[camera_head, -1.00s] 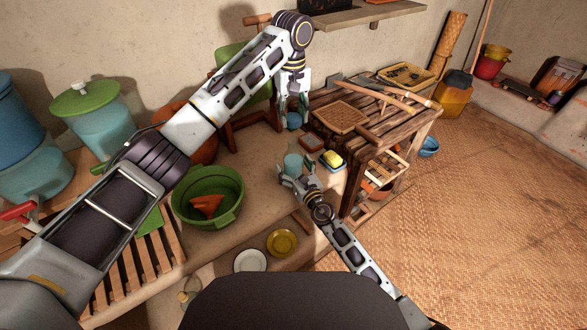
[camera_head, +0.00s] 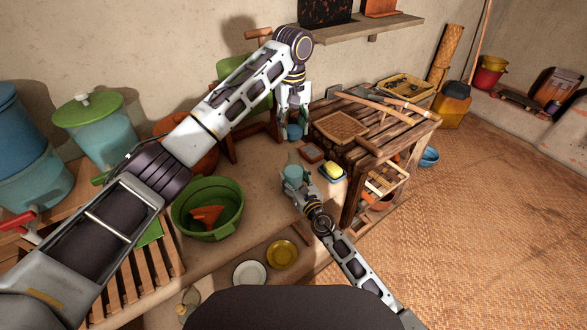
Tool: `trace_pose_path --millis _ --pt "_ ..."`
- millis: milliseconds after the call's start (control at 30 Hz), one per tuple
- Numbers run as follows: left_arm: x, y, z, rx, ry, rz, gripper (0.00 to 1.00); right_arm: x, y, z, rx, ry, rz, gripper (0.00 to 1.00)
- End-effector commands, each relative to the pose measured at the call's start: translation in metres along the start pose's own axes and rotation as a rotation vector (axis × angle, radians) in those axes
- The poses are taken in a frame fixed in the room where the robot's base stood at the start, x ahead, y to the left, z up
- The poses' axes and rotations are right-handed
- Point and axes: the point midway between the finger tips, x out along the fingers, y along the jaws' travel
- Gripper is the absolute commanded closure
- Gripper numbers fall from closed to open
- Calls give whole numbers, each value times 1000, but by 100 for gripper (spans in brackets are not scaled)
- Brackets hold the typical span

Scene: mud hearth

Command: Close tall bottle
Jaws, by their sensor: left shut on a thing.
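My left gripper (camera_head: 294,115) reaches down from above, its fingers shut on a blue lid (camera_head: 295,131). It holds the lid above and slightly behind the teal bottle (camera_head: 293,171). The bottle stands on the mud ledge, seen steeply from above, so its height is hard to judge. My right gripper (camera_head: 295,184) comes in from the lower right. Its fingers are close in around the bottle's side and appear shut on it. The bottle's lower part is hidden behind this gripper. The lid and bottle are apart.
A yellow sponge on a blue dish (camera_head: 331,173) and a small brown dish (camera_head: 311,153) sit just right of the bottle. A slatted wooden table (camera_head: 405,130) stands beyond them. A green basin (camera_head: 232,224) is at the left; two plates (camera_head: 283,254) lie in front.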

Motion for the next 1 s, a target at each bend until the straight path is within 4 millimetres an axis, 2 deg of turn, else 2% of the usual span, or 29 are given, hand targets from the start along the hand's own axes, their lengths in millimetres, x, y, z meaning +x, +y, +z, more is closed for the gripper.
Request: trace_pose_path --millis 500,1000 --pt "44 0 1 0 0 0 65 0 0 0 0 0 0 83" --pt "48 0 0 0 0 0 65 0 0 0 0 1 0 83"
